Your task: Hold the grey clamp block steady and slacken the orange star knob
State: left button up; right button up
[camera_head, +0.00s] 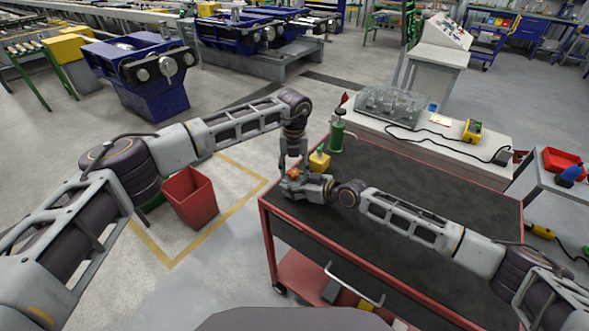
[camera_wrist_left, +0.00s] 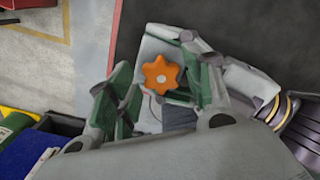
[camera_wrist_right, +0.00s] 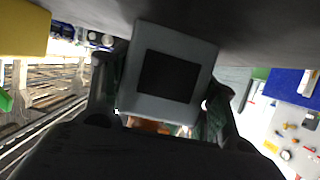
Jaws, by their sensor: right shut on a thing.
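The orange star knob (camera_head: 293,174) sits on the grey clamp block (camera_head: 290,187) at the table's left corner. In the left wrist view the knob (camera_wrist_left: 161,76) shows whole, seen from above. My left gripper (camera_head: 293,164) points down over it, its green-padded fingers apart on either side of the knob, with a visible gap on the right. My right gripper (camera_head: 308,189) comes in from the right and is shut on the clamp block, whose grey face with a dark square (camera_wrist_right: 169,75) fills the space between its fingers. A sliver of orange (camera_wrist_right: 150,125) shows below the block.
A yellow block (camera_head: 319,161) and a green post-like tool (camera_head: 338,135) stand close behind the clamp. The dark table top (camera_head: 420,190) is mostly clear to the right. A red bin (camera_head: 190,197) stands on the floor left of the table.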

aim_at(294, 172)
pick_arm(q)
jog(key=shift+s, duration=0.1)
dwell(0.3)
jog(key=shift+r, duration=5.95)
pick_arm(e)
jog(key=o, duration=1.5)
jog(key=shift+d, duration=0.15)
jog(key=shift+v, duration=5.9)
jog(key=shift+s+f, duration=0.1)
